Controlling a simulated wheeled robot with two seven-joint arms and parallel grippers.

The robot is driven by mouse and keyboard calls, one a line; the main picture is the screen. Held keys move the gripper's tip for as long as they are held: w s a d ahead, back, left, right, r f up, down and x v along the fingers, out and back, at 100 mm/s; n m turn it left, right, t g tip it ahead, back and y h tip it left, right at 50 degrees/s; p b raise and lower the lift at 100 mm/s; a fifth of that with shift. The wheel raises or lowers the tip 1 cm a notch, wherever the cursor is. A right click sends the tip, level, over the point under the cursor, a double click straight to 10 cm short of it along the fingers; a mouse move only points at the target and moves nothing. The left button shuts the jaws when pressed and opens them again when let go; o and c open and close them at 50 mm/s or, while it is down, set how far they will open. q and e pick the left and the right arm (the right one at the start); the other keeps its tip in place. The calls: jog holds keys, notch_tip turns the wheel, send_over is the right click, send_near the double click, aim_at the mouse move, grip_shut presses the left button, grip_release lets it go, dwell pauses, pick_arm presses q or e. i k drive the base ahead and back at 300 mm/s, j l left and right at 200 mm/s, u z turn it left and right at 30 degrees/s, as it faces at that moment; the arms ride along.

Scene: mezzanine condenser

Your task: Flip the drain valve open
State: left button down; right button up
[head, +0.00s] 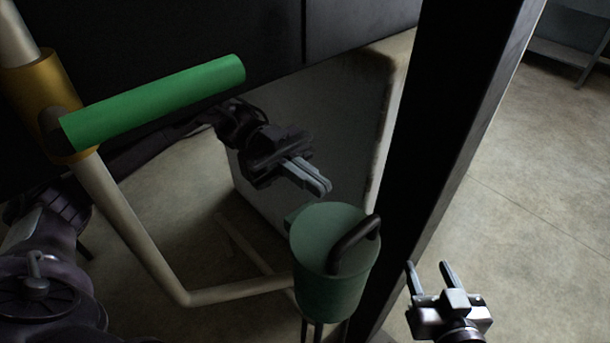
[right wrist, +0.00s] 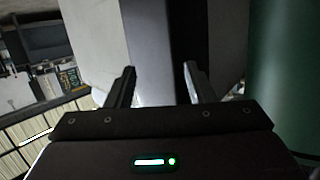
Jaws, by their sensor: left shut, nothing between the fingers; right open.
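The drain valve has a brass body (head: 35,85) on a pale pipe at the upper left of the head view. Its green lever handle (head: 160,100) points right and slightly up, crosswise to the pipe. My left gripper (head: 325,187) is shut and empty, below and to the right of the handle's free end and apart from it. My left arm passes behind the handle. My right gripper (head: 430,266) is open and empty at the lower right, far from the valve. Its open fingers show in the right wrist view (right wrist: 160,78), with nothing between them.
A green cylindrical container (head: 315,285) with a dark curved handle stands between my grippers. A dark upright post (head: 450,110) rises right of it. The pale pipe (head: 130,220) bends below the valve. A pale box-like unit (head: 350,110) stands behind my left gripper.

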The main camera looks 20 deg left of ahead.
aim_at(64, 133)
jog(key=k+l, duration=0.3)
jog(key=k, duration=0.15)
jog(key=k+l, duration=0.25)
jog(key=k, duration=0.25)
